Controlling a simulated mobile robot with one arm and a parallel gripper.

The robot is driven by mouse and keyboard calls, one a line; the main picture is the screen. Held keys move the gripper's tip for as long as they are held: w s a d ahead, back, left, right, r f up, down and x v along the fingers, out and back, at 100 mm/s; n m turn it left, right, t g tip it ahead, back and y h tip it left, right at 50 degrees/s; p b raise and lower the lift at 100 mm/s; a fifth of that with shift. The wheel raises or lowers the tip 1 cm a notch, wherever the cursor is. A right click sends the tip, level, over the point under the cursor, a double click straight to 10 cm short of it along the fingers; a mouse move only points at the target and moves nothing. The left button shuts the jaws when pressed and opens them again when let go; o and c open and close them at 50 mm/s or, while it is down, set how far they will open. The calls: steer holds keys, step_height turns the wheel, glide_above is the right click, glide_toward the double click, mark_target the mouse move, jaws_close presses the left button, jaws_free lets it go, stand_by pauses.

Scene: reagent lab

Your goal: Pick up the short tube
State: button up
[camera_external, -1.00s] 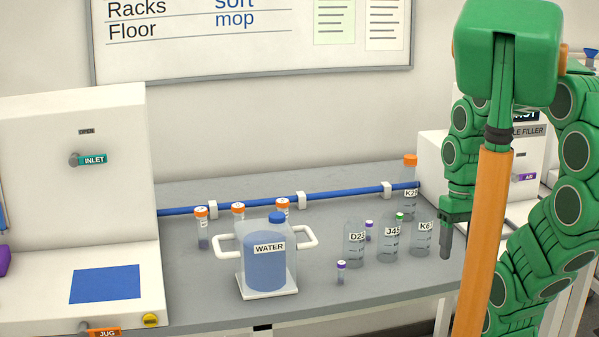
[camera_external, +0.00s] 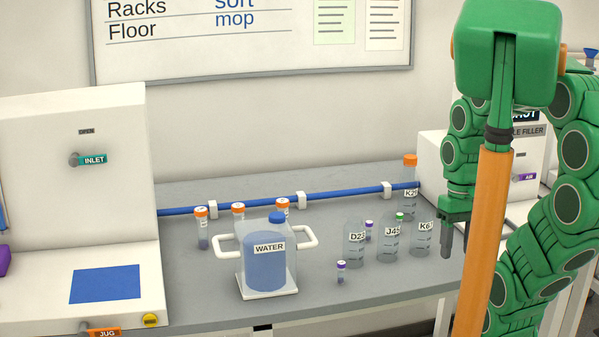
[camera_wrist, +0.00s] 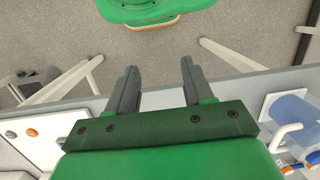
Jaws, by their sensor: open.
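One short tube (camera_external: 341,273) is near the front edge, right of the water jug. The other short tube (camera_external: 369,231) is farther back, partly hidden behind the bottle marked D. My gripper (camera_external: 456,250) is open and empty, pointing down at the right end of the bench, right of the bottles and apart from both tubes. In the wrist view the two fingers of my gripper (camera_wrist: 158,70) are spread with nothing between them. I cannot make out a short tube in that view.
The water jug (camera_external: 266,265) stands left of the front tube. Labelled bottles, including J (camera_external: 389,247) and K (camera_external: 421,244), stand between the tubes and my gripper. Taller orange-capped tubes (camera_external: 202,232) stand behind the jug. A blue rail (camera_external: 345,193) runs along the back.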

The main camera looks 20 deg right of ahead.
steer(key=w+a+f+m, duration=0.2)
steer(key=w+a+m, duration=0.2)
steer(key=w, duration=0.6)
steer(key=m+t, duration=0.2)
steer(key=m, duration=0.2)
glide_above(334, 248)
steer(key=s, duration=0.1)
step_height(334, 248, down, 5)
steer(key=shift+w+d+f+h, duration=0.1)
steer(key=shift+f+h, duration=0.2)
steer(key=shift+f, duration=0.1)
step_height(334, 248, down, 2)
steer(key=shift+f, duration=0.1)
steer(key=shift+w+f, duration=0.25)
steer(key=shift+f, duration=1.05)
steer(key=shift+w+f, duration=0.25)
steer(key=shift+f, duration=1.05)
jaws_close()
